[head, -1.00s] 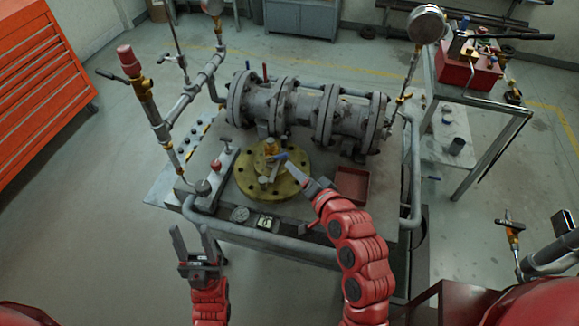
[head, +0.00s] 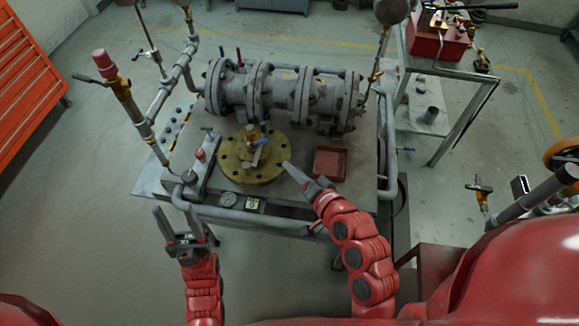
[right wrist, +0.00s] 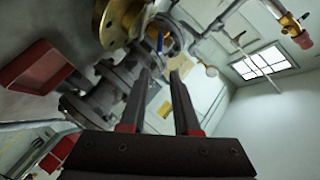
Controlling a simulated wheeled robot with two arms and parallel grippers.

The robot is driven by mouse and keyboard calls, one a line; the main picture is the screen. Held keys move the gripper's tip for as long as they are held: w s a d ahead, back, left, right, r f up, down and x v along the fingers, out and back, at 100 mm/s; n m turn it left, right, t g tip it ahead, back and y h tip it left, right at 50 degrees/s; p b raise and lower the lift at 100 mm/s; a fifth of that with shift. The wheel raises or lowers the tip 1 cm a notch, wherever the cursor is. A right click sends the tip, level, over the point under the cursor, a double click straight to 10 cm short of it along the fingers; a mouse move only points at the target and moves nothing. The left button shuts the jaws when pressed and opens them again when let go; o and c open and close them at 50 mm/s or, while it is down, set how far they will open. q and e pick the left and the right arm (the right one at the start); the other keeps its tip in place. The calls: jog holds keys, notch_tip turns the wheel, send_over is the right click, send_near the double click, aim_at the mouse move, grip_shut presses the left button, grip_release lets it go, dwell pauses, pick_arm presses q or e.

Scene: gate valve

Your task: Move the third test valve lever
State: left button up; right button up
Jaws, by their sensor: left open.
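A brass valve with a blue lever (head: 259,142) stands on a round brass flange (head: 238,170) on the bench. The blue lever also shows in the right wrist view (right wrist: 160,42). I cannot tell which lever is the third test valve lever. My right gripper (head: 292,176) is just right of the flange, apart from the blue lever. In the right wrist view its two fingers (right wrist: 160,78) are apart with nothing between them. My left gripper (head: 182,226) is open and empty in front of the bench's left front corner.
A grey flanged pipe assembly (head: 285,95) lies along the back of the bench. A red tray (head: 330,163) is right of the flange. Upright pipework with a red-capped valve (head: 118,90) stands at the left. Pipe rails border the bench (head: 250,216).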

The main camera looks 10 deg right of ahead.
jog(key=w+f+t+b, duration=0.1)
jog(key=f+b, duration=0.2)
jog(key=w+f+m+t+h+b, duration=0.1)
jog(key=f+t+b, duration=0.1)
jog(key=f+b, duration=0.1)
jog(key=w+a+f+t+h+b, duration=0.1)
jog(key=w+f+t+b, duration=0.1)
jog(key=b, duration=0.3)
jog(key=shift+f+m, duration=0.3)
jog(key=shift+f, duration=0.2)
grip_shut()
jog(key=m+t+h+b, duration=0.1)
jog(key=t+h+b, duration=0.2)
jog(key=t+b, duration=0.35)
send_near(257, 143)
jog(key=shift+g, duration=0.65)
jog(key=w+r, duration=0.1)
jog(key=w+d+r, duration=0.1)
jog(key=w+r+p, duration=0.1)
jog(key=r, duration=0.1)
jog(key=shift+w+d, duration=0.35)
jog(key=shift+w+r, duration=0.1)
jog(key=shift+w, duration=0.45)
